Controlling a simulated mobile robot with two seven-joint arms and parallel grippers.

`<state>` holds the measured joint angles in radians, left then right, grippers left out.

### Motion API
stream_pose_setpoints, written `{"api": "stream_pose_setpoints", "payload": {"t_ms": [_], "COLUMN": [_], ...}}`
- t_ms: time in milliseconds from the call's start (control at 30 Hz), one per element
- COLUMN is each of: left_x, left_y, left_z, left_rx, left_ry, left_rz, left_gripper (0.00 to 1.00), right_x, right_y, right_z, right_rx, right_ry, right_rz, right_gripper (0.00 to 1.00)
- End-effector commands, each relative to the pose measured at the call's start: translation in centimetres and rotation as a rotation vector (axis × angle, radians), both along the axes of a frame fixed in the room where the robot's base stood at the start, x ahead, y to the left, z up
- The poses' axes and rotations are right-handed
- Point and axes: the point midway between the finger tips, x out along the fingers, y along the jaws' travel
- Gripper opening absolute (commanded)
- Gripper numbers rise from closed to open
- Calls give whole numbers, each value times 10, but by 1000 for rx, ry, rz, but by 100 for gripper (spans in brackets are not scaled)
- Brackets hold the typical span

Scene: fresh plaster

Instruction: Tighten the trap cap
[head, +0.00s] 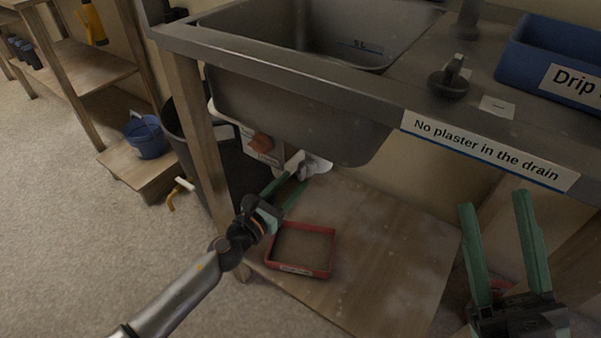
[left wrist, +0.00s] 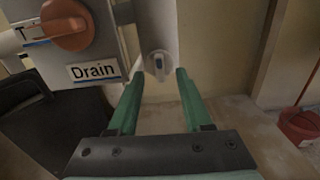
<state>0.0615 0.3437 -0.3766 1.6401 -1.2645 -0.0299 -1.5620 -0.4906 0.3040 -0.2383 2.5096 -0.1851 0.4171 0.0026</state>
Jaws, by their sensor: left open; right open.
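The trap cap (left wrist: 158,66) looks like a small pale round piece with a grey-blue bar across it. In the left wrist view it lies ahead, between my left gripper's fingertips (left wrist: 160,77); I cannot tell whether they touch it. In the head view a whitish trap part (head: 314,167) shows under the sink; the cap itself is not clear there. My left gripper (head: 294,181) is open beside that part, pointing under the sink. My right gripper (head: 494,201) is open and empty at the right, in front of the counter.
An orange valve knob (head: 262,142) sits on a panel under the sink; a "Drain" label (left wrist: 94,72) is below it. A red-rimmed tray (head: 299,272) lies on the lower board (head: 385,245). The sink bowl (head: 290,118) hangs overhead. A table leg (head: 192,130) stands left.

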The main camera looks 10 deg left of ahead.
Motion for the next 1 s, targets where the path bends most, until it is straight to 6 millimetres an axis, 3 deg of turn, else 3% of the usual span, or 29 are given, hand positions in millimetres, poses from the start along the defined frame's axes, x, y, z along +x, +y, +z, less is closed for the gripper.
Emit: {"api": "stream_pose_setpoints", "payload": {"t_ms": [700, 1000], "left_x": [-81, -91], "left_y": [28, 33], "left_z": [0, 1], "left_rx": [-5, 1], "left_ry": [2, -1], "left_rz": [0, 0], "left_gripper": [50, 50], "right_x": [0, 0], "right_y": [0, 0], "right_z": [-8, -8], "right_rx": [1, 1], "right_ry": [0, 0], "right_rz": [0, 0], "right_gripper": [50, 50]}}
